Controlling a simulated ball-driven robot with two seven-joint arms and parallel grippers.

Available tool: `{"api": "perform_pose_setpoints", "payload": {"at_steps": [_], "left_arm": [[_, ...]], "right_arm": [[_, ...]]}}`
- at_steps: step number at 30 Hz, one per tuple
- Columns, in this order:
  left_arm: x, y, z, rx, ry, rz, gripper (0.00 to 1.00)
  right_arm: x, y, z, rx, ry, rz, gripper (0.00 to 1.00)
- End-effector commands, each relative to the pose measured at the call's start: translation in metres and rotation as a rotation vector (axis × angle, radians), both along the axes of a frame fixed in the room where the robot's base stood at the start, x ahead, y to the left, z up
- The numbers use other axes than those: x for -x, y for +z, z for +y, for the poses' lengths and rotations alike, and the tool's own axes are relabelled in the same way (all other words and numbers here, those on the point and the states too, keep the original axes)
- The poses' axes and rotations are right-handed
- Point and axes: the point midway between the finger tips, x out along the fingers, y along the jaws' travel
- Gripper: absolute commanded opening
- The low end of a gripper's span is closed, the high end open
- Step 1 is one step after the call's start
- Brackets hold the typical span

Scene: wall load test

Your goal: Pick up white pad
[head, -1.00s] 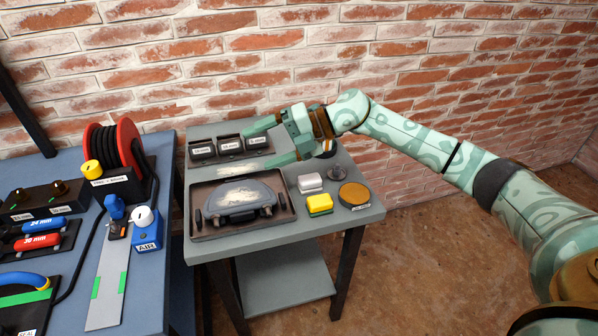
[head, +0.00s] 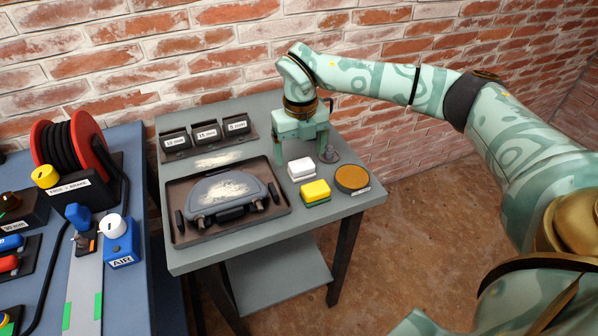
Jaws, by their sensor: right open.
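The white pad (head: 301,168) is a small block, white on top with a grey underside, on the grey table's right half, behind the yellow pad. My right gripper (head: 301,155) points down just behind and above it, its two green fingers apart, one to the left and one to the right. The fingers hold nothing. I cannot tell whether the fingertips reach the pad's height. My left gripper is not in view.
A yellow pad (head: 315,191) lies in front of the white one. A dark tray (head: 186,237) with a grey-blue tool (head: 231,190) is on the left. Labelled bins (head: 206,134) stand behind.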

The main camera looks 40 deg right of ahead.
Motion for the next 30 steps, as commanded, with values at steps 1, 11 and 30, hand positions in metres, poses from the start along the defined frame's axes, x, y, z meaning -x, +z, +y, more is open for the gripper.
{"api": "perform_pose_setpoints", "payload": {"at_steps": [1,11,30], "left_arm": [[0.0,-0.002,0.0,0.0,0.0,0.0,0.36],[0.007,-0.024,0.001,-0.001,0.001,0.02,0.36],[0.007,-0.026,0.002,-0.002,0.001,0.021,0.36]], "right_arm": [[0.0,-0.004,0.0,0.0,0.0,0.0,0.82],[-0.002,-0.048,-0.005,0.0,0.001,0.006,0.82],[-0.003,-0.055,-0.005,-0.001,0.0,-0.001,0.33]]}}
